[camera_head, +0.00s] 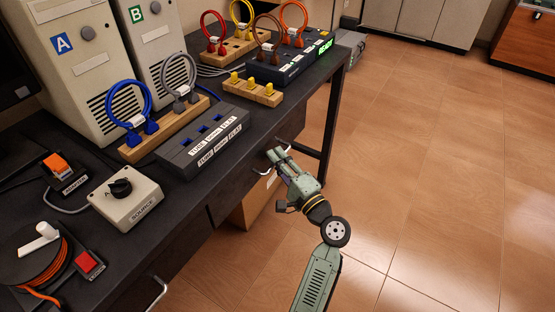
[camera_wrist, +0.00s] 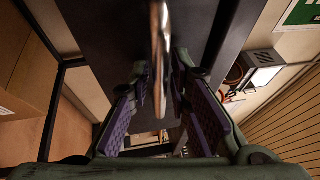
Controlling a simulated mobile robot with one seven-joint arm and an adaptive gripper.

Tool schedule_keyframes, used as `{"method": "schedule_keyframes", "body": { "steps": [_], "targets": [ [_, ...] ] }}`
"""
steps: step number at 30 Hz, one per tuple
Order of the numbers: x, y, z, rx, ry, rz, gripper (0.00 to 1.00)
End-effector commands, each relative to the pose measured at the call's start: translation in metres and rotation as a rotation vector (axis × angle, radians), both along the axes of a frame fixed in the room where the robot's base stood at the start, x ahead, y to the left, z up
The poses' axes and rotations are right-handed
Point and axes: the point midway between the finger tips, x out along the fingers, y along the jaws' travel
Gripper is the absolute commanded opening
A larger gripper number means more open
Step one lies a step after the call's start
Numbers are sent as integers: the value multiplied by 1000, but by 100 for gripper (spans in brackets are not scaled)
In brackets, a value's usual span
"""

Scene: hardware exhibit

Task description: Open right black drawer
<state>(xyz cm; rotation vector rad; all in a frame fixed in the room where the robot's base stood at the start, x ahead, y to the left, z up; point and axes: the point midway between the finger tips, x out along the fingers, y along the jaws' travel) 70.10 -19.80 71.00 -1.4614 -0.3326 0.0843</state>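The right black drawer (camera_head: 235,191) is in the front of the black desk, and its front looks flush with the desk. Its bright metal handle (camera_head: 261,172) sticks out beside my gripper (camera_head: 277,156). In the wrist view the handle (camera_wrist: 160,50) runs between the two purple-padded fingers of my gripper (camera_wrist: 160,78). The fingers are apart, one on each side of the handle, with a visible gap at each side. The dark drawer front (camera_wrist: 105,30) lies beyond them. Contact with the handle cannot be made out.
Another metal handle (camera_head: 157,292) is at lower left on the desk front. A cardboard box (camera_head: 253,204) stands under the desk, near a black desk leg (camera_head: 331,125). Devices, cables and two computer cases crowd the desktop (camera_head: 195,190). The tiled floor (camera_head: 430,150) at right is clear.

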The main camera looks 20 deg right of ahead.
Motion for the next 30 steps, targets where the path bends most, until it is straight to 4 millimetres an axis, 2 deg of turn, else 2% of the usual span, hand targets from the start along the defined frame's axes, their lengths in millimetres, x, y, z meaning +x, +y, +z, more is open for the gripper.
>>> {"method": "schedule_keyframes", "body": {
  "steps": [2, 10, 30],
  "targets": [
    [0, 0, 0, 0, 0, 0, 17],
    [0, 0, 0, 0, 0, 0, 0],
    [0, 0, 0, 1, 0, 0, 0]
  ]
}}
